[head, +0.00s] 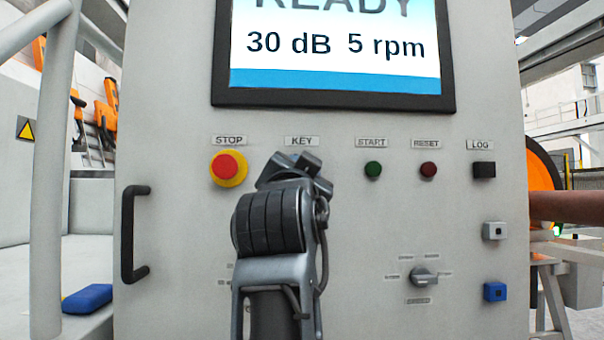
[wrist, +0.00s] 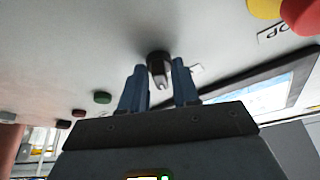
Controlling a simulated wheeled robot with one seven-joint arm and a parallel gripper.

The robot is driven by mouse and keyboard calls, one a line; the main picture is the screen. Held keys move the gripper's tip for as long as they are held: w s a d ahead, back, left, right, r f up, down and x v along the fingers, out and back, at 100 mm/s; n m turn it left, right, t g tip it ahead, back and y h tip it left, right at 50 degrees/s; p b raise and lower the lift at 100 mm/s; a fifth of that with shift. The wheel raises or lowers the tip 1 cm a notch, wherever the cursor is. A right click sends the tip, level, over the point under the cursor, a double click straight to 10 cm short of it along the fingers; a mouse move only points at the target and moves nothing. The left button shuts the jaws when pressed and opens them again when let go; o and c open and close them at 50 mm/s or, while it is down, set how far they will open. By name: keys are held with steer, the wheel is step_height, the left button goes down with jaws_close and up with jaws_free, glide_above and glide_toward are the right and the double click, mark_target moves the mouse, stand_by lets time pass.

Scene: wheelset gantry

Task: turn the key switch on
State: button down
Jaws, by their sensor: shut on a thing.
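The key switch shows in the wrist view as a dark round collar (wrist: 157,57) on the grey panel, with a metallic key (wrist: 162,78) standing out from it. My gripper (wrist: 159,66) has one blue finger on each side of the key and is shut on it. In the head view my gripper (head: 297,168) is at the panel just below the KEY label (head: 301,141). It hides the key and the switch there, so the key's angle cannot be told from that view.
A red STOP button (head: 228,167) is close left of my gripper. Green START (head: 373,169) and dark red RESET (head: 428,170) buttons are to the right. A rotary knob (head: 424,277) is lower right, and a handle (head: 133,233) is at left. The screen (head: 335,50) reads READY.

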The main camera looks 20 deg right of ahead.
steer(key=c, duration=1.1)
jaws_free()
steer(key=v, duration=0.7)
steer(key=shift+s+a+f, duration=0.2)
steer(key=shift+s, duration=0.1)
